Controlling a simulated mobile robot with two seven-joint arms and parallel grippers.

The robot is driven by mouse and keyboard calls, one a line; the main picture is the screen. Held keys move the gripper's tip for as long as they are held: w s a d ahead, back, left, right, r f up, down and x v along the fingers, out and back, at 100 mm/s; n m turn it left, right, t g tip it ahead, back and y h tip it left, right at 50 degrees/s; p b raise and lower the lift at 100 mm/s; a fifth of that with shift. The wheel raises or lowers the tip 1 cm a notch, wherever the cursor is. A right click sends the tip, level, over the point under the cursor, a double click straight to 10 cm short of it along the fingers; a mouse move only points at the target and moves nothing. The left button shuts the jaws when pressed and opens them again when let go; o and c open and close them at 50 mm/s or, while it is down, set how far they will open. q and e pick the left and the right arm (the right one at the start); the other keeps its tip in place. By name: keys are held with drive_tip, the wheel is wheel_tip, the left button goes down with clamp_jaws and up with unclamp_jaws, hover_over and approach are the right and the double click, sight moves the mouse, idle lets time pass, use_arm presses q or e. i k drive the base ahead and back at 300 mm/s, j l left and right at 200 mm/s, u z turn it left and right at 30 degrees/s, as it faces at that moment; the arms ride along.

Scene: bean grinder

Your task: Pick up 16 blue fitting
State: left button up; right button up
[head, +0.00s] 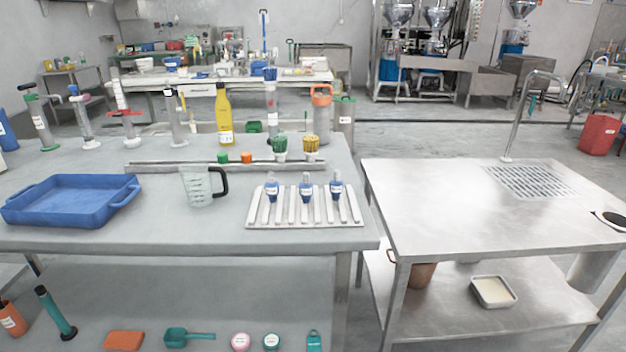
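Three small blue fittings with pale tops stand upright in a row on a white ribbed rack on the steel table: a left one (271,190), a middle one (306,190) and a right one (336,187). The white rack (262,221) lies near the table's front right edge. The labels on the fittings are too small to read, so I cannot tell which is number 16. Neither of my grippers shows in the head view.
A clear measuring jug (198,187) with a black handle stands left of the rack. A blue tray (66,203) sits at the far left. A steel ledge (190,167) runs behind. A second steel table (450,205) stands to the right across a gap.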

sight(335, 185)
drive_tip(key=i+l+u, duration=0.1)
drive_tip(key=i+l, duration=1.45)
drive_tip(key=l, duration=0.2)
drive_tip(key=i+u, duration=0.05)
